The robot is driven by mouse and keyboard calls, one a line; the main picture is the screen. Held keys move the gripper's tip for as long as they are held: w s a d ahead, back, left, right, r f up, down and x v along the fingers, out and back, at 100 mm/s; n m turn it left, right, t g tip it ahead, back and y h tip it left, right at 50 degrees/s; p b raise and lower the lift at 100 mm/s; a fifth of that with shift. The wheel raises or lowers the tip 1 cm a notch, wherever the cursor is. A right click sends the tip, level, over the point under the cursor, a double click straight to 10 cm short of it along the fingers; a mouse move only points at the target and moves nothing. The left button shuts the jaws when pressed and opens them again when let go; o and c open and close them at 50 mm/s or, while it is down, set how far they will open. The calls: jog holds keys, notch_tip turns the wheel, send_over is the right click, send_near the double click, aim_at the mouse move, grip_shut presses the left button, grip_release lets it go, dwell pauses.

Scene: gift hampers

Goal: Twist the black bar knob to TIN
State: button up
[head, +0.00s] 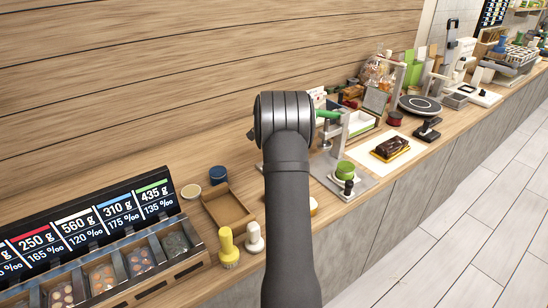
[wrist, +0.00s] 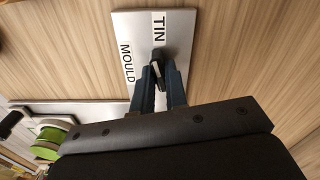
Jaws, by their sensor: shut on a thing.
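The black bar knob (wrist: 157,72) is on a pale grey plate (wrist: 108,35) in the wrist view. A white TIN label (wrist: 159,28) is on the plate above the knob, and a white MOULD label (wrist: 126,62) is to its left. My gripper (wrist: 158,66) is shut on the knob, with one dark blue finger on each side. In the head view my arm hides the knob and gripper.
A weight sign (head: 85,228) and a compartment tray (head: 130,262) stand at the left. A press with a green part (head: 345,170) and a chocolate cake (head: 390,147) are to the right.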

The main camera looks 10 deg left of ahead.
jog(key=shift+m, duration=0.4)
jog(key=shift+m, duration=1)
jog(key=o, duration=0.7)
jog(key=shift+r, duration=0.1)
jog(key=shift+r, duration=3.4)
